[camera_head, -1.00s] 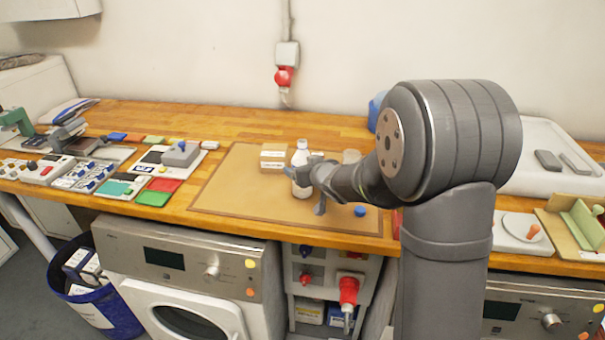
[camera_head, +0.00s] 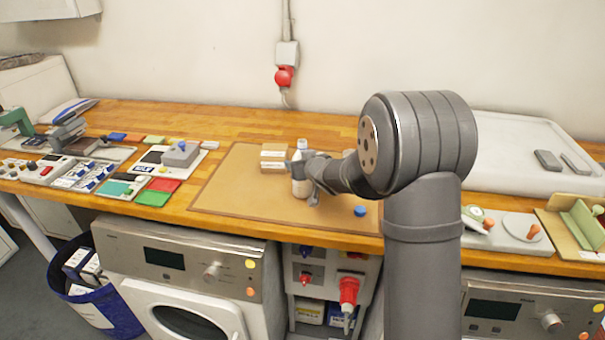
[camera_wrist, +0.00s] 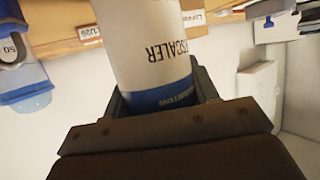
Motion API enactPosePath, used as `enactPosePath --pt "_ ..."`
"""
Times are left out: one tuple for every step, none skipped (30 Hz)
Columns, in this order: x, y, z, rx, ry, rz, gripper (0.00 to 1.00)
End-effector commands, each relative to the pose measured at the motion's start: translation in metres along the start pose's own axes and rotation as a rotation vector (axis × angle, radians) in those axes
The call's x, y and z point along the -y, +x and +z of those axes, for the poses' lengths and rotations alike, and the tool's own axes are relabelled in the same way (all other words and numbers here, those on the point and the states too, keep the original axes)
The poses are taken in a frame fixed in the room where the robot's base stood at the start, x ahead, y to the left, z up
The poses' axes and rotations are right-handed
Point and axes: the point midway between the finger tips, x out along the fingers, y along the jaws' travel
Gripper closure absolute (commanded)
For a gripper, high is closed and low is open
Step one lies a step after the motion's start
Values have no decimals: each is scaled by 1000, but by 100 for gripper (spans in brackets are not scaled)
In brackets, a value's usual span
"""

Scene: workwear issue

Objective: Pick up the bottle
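The bottle (camera_head: 301,184) stands upright on the brown mat (camera_head: 240,200), a white bottle with a pale cap. In the wrist view the white bottle (camera_wrist: 145,45) fills the space between the fingers, with lettering ending in "SCALER" and a blue band. My gripper (camera_head: 305,178) reaches it from the right, with one finger across its front and one by its lower right side. In the wrist view my gripper (camera_wrist: 160,98) has a finger on each side of the bottle. A narrow dark gap shows at the right finger, so it looks open around the bottle.
Small boxes (camera_head: 273,165) stand close to the left of the bottle. A blue round piece (camera_head: 360,211) lies on the mat to the right. Coloured cards (camera_head: 155,198) and a grey device (camera_head: 181,153) lie further left. The mat's left part is clear.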

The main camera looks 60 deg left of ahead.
Motion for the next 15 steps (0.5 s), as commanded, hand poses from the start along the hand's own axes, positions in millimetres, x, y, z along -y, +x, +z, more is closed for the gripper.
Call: enactPosePath --pt "0 0 0 0 0 0 77" --pt "0 0 -1 -1 0 0 77" --pt "0 0 -1 -1 0 0 77" --pt "0 0 -1 -1 0 0 77" --pt "0 0 -1 -1 0 0 77" --pt "0 0 -1 -1 0 0 77" --pt "0 0 -1 -1 0 0 77" --pt "0 0 -1 -1 0 0 77" --pt "0 0 -1 -1 0 0 77" --pt "0 0 -1 -1 0 0 77" --pt "0 -1 -2 -1 -1 0 77" --pt "0 -1 -2 -1 -1 0 77" --pt "0 -1 -3 -1 -1 0 77" --pt "0 -2 -4 -2 -1 0 77" --pt "0 -2 -5 -2 -1 0 77"
